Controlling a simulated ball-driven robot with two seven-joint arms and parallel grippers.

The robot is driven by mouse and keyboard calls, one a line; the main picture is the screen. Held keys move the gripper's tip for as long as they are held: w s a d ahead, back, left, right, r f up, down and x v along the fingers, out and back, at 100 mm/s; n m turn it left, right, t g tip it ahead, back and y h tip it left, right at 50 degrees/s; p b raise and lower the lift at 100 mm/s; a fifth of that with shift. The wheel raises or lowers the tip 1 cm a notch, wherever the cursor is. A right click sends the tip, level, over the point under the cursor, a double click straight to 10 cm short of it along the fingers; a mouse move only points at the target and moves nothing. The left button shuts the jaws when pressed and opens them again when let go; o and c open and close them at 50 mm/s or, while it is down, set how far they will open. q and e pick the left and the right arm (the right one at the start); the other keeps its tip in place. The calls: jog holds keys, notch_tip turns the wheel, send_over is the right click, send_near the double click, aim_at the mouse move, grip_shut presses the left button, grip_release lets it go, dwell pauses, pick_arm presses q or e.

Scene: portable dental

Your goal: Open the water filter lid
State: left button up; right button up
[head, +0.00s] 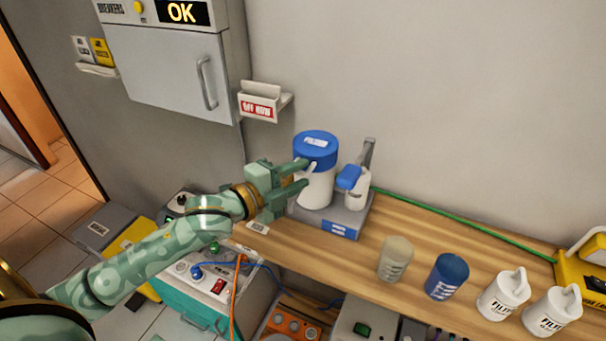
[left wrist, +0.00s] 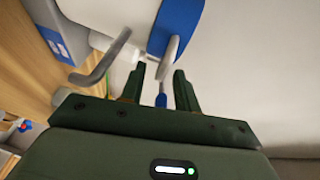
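The water filter (head: 317,188) is a white cylinder with a blue lid (head: 316,143), standing on a grey base (head: 345,219) on the wooden counter. The lid appears seated on the body. My left gripper (head: 304,174) is at the filter's left side, just below the lid, its two fingers apart. In the left wrist view the fingers (left wrist: 162,84) are open. A pale lever (left wrist: 169,58) by the blue lid (left wrist: 183,22) shows near and partly between the fingertips; I cannot tell whether they touch it. My right gripper is not in view.
A grey post with a blue part (head: 350,177) stands right of the filter. A clouded cup (head: 395,258), a blue cup (head: 446,277) and white filter cartridges (head: 503,294) stand on the counter (head: 420,225). A wall cabinet (head: 165,70) and label holder (head: 262,104) are above left.

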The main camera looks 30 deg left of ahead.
pick_arm(q)
jog(key=shift+x, duration=0.9)
jog(key=shift+s, duration=0.1)
